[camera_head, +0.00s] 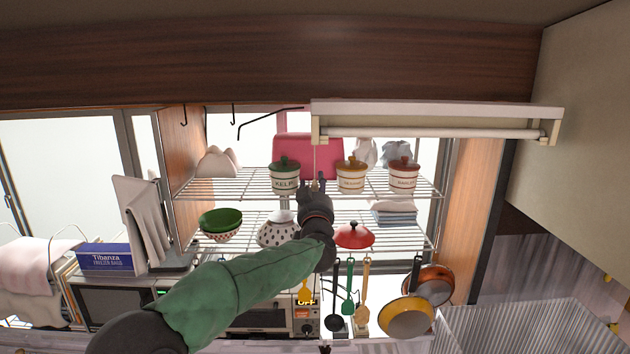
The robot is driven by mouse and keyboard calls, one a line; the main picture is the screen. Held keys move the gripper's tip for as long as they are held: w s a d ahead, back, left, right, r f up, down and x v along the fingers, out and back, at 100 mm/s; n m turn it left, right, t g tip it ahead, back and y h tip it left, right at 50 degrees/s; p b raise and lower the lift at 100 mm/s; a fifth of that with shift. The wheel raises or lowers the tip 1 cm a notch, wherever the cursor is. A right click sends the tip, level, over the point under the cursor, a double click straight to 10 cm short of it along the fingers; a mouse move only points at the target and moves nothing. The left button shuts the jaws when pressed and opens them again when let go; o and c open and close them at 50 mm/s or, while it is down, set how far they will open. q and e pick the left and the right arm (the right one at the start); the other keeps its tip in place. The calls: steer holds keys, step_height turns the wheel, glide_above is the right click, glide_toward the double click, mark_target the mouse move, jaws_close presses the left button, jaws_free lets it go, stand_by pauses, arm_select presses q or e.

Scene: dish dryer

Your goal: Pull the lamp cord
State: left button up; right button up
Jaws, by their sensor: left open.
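The lamp (437,109), a long pale fixture with a white tube, is mounted under the dark wooden board at the upper right. A thin pale cord (314,160) hangs from the lamp's left end, in front of the pink board. My left gripper (318,186) is raised in front of the shelves, fingers pointing up, at the cord's lower end. It is open. The cord's lower tip is too small to tell whether it lies between the fingers or just beside them. My right gripper is not in view.
A wire rack (250,186) behind my arm holds a green-lidded pot (284,178), a yellow-lidded pot (351,175), a red-lidded pot (404,176) and bowls. Utensils and pans (407,318) hang below. Black hooks (268,121) hang left of the lamp.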

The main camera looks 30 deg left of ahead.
arm_select(q)
steer(key=shift+d, duration=0.1)
jaws_close()
steer(key=shift+f+b, duration=0.95)
steer(key=shift+f, duration=0.25)
steer(key=shift+r+p, duration=1.15)
steer(key=shift+r, duration=0.25)
stand_by(0.3)
steer(key=shift+c, duration=1)
jaws_free()
steer(key=shift+o, duration=1.4)
steer(key=shift+a, duration=0.2)
steer(key=shift+f, duration=0.1)
steer(key=shift+d, duration=0.15)
